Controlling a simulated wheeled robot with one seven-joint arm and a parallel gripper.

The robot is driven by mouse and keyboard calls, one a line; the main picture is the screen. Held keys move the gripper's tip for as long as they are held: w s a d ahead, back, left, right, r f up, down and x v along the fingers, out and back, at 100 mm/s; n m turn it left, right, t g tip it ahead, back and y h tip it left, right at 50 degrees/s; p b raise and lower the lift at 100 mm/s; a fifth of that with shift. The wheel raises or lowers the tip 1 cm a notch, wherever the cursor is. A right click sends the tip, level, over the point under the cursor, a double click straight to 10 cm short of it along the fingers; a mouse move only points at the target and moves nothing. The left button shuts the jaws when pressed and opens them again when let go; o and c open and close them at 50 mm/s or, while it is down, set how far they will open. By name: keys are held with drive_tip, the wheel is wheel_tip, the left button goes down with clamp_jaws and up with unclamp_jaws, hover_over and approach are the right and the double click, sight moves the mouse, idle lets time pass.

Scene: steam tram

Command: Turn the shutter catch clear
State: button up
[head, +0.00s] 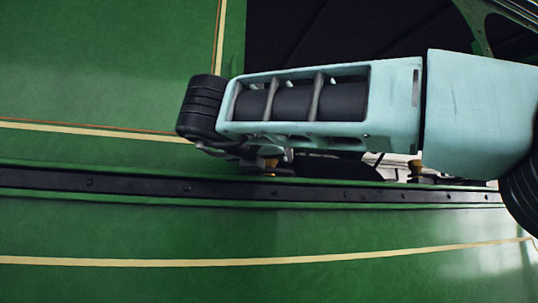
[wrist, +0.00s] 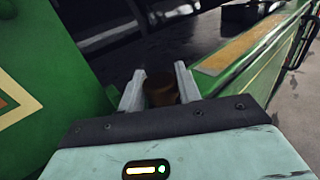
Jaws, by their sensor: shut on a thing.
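In the wrist view, my gripper (wrist: 160,86) has its two pale fingers on either side of a brown round knob (wrist: 162,92), closed on it. The knob appears to be the shutter catch; its lower part is hidden by the gripper body. In the head view, my pale blue arm crosses from the right and hides most of the gripper. A small brass-coloured piece (head: 270,167) shows below the arm's left end, just above the black riveted rail. The catch's angle cannot be told, and no shutter can be made out clearly.
Green panels with cream lines (head: 90,128) fill the head view's left. A black riveted rail (head: 130,187) runs across below my arm. Another brass-coloured fitting (head: 415,171) stands farther right. A dark opening (head: 310,35) lies behind the arm. The wrist view shows a tan-topped green ledge (wrist: 240,50).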

drive_tip(key=shift+m+g+h+p, duration=0.45)
drive_tip(key=shift+m+h, duration=0.35)
drive_tip(key=shift+h, duration=0.4)
drive_tip(key=shift+f, duration=0.1)
drive_tip(key=o, duration=0.9)
drive_tip(key=shift+o, duration=0.2)
